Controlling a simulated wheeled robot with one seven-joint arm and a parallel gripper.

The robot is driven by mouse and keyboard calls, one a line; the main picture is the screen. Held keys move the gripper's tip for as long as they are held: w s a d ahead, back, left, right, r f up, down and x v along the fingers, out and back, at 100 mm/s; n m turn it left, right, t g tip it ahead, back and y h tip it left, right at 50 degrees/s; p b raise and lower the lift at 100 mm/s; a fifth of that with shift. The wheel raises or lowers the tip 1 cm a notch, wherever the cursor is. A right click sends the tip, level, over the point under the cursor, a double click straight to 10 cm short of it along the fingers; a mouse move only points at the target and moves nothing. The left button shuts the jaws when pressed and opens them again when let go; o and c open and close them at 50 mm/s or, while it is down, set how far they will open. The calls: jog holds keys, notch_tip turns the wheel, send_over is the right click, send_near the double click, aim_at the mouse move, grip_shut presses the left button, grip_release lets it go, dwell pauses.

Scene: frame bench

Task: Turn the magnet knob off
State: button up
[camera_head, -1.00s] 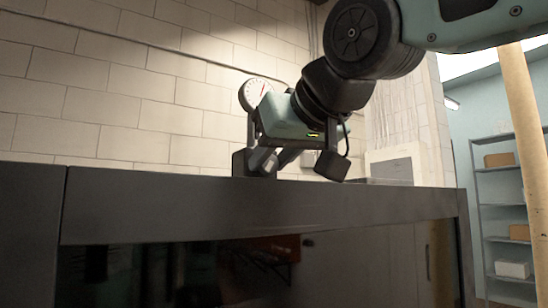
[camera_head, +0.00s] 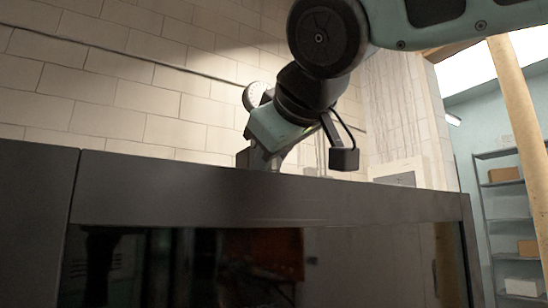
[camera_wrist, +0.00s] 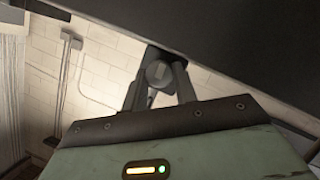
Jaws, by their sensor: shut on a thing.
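In the wrist view a round grey knob (camera_wrist: 159,72) with a paler bar across its face sits on a dark block (camera_wrist: 151,54). My gripper (camera_wrist: 160,88) has one finger on each side of the knob and is shut on it. In the head view my gripper (camera_head: 262,158) is low over the bench frame's top edge, tilted, beside the dark block (camera_head: 243,158). The knob is hidden there behind my gripper. I cannot read any marking on the knob.
The dark bench frame (camera_head: 290,200) runs across the head view under my gripper. A round dial gauge (camera_head: 254,94) is behind my gripper, in front of the pale block wall (camera_head: 140,95). A shelf with boxes (camera_head: 505,176) stands far right.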

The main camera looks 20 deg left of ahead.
dwell(0.3)
jog(key=o, duration=0.7)
jog(key=b+v, duration=0.4)
jog(key=v, duration=1.3)
jog(key=shift+s+d, duration=0.15)
